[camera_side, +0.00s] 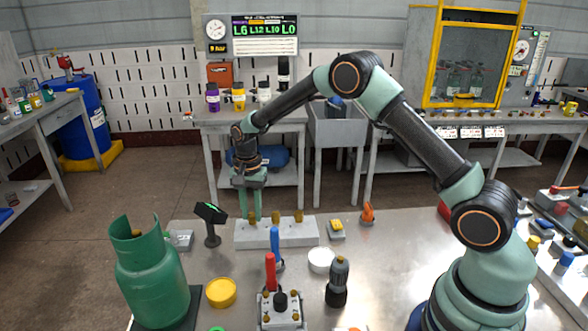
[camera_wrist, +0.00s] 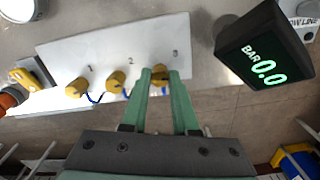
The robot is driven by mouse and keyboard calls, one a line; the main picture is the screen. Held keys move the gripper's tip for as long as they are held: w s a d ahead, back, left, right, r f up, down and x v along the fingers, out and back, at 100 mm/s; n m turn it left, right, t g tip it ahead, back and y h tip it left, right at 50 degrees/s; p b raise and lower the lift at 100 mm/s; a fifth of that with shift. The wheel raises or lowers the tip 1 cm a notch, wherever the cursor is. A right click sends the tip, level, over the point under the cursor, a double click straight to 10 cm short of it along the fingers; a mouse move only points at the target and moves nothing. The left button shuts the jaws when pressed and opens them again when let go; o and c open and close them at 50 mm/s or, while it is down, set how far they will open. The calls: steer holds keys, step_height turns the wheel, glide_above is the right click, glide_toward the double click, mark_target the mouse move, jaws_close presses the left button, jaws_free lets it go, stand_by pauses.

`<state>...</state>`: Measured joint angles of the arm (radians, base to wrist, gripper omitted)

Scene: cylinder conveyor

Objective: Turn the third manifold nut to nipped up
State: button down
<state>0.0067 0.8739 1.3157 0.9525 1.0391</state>
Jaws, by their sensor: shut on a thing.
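The pale manifold block (camera_side: 302,238) lies on the bench and also shows in the wrist view (camera_wrist: 110,45). It carries a row of brass-yellow nuts beside the marks 1, 2 and 3. The first nut (camera_wrist: 76,88) and second nut (camera_wrist: 116,82) stand free, with blue loops by them. The third nut (camera_wrist: 160,71) is between the fingers of my gripper (camera_wrist: 160,76), which are shut on it. In the side view my gripper (camera_side: 251,218) points down at the block's left end. A gauge display (camera_wrist: 262,68) beside it reads BAR 0.0. The nut's turn angle cannot be told.
A green gas cylinder (camera_side: 152,278) stands at front left. A lever block (camera_side: 281,312), yellow cap (camera_side: 221,293), white cup (camera_side: 321,261) and dark bottle (camera_side: 337,285) stand in front of the manifold. The gauge stand (camera_side: 212,228) is close left of my gripper.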

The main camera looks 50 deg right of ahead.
mark_target(252, 214)
steer(key=shift+r, duration=0.1)
steer(key=c, duration=0.7)
jaws_free()
step_height(252, 214, up, 12)
steer(key=shift+r, duration=0.1)
